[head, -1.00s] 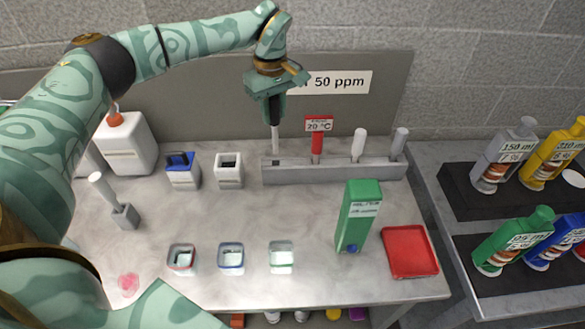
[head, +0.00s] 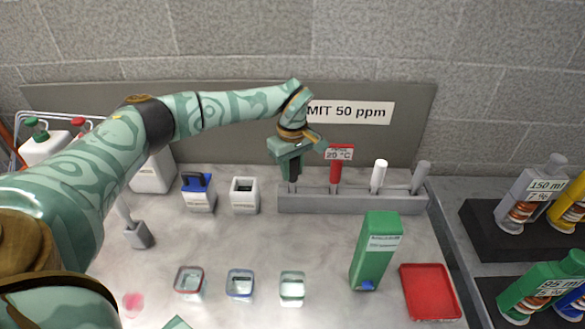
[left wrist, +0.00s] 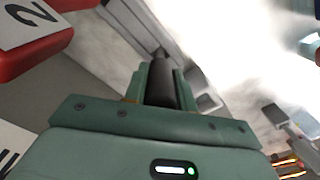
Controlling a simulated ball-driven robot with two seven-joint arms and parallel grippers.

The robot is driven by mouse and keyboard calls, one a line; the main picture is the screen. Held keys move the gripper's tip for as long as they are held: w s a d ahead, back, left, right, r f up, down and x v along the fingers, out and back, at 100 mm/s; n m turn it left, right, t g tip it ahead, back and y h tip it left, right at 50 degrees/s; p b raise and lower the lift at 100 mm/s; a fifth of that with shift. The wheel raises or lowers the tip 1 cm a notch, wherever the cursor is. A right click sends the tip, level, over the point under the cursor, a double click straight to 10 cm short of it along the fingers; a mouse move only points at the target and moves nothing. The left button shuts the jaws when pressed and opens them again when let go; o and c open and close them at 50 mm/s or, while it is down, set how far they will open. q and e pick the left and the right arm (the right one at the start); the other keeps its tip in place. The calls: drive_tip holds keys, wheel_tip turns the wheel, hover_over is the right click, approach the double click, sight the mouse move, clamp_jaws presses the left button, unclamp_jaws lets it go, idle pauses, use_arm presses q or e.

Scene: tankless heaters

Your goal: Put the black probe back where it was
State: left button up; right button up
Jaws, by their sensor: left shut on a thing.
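My left gripper (head: 292,176) is at the left end of the long grey rack (head: 350,205) in the head view. It is shut on the black probe (left wrist: 160,84), whose dark handle shows between the two fingers in the left wrist view. In the head view the probe is upright over the rack's leftmost place, with little of it showing below the fingers. I cannot tell how deep its tip sits in the rack.
The rack also holds a red probe (head: 336,175) with a 20 °C tag, a white one (head: 378,177) and a grey one (head: 420,178). A green carton (head: 373,255), red tray (head: 430,292) and several small cups stand in front. Two small meters stand left of the rack.

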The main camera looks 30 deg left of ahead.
use_arm(q)
drive_tip(key=o, duration=1)
drive_tip(key=shift+f, duration=0.15)
wheel_tip(320, 180, up, 12)
drive_tip(key=shift+r+p, duration=0.2)
drive_tip(key=shift+p, duration=1.05)
